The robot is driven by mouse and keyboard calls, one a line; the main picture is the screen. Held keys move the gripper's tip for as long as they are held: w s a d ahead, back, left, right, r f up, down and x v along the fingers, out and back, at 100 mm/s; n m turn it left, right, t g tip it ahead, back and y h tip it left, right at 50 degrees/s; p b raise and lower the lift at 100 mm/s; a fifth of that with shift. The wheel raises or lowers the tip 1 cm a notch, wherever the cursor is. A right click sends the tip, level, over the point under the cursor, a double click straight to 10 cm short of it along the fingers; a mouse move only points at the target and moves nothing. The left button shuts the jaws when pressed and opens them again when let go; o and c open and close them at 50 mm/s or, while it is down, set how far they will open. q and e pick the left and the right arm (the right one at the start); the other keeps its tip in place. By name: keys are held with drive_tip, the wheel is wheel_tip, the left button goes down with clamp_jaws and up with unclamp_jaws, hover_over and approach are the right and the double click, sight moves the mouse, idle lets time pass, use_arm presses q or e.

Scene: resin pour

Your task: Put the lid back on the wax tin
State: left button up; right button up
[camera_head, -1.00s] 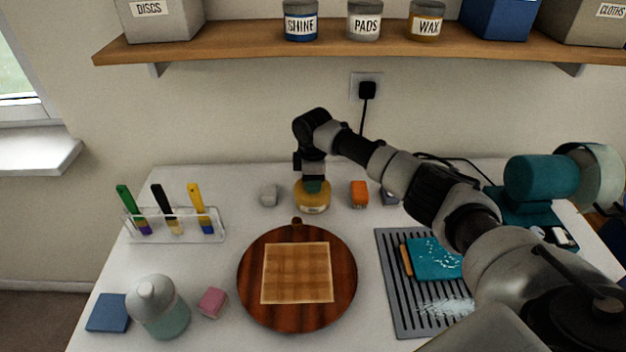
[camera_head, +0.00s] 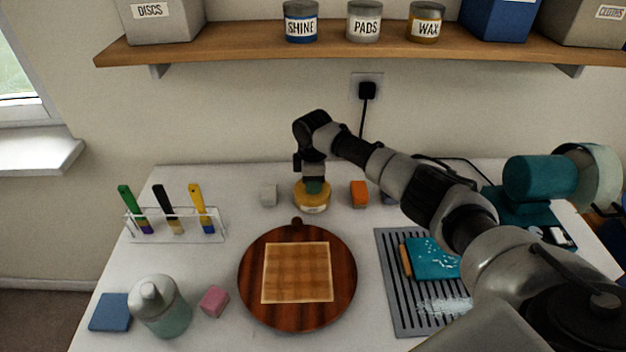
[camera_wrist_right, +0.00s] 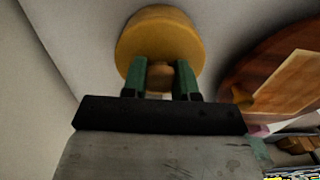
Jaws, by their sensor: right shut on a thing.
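A yellow wax tin (camera_head: 312,204) stands on the white table behind the round wooden board. Its yellow top also shows in the right wrist view (camera_wrist_right: 158,38). My right gripper (camera_head: 313,186) points down over the tin, with its green fingers at the top. In the wrist view the fingers (camera_wrist_right: 160,78) are shut on a small tan knob (camera_wrist_right: 160,76) in the middle of the yellow lid. The lid appears to be at the tin's top; whether it is fully seated cannot be told. My left gripper is not in view.
A grey block (camera_head: 268,195) and an orange block (camera_head: 359,194) flank the tin. The round board (camera_head: 255,300) lies in front. A brush rack (camera_head: 175,228) stands left, a ribbed grey mat (camera_head: 395,300) right. A shelf (camera_head: 250,47) runs above.

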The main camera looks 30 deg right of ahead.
idle(0.8)
idle(0.4)
drive_tip(key=o, duration=1.5)
drive_tip(key=shift+p, duration=0.35)
drive_tip(key=shift+r+p, duration=3.45)
drive_tip(key=shift+r, duration=0.05)
clamp_jaws()
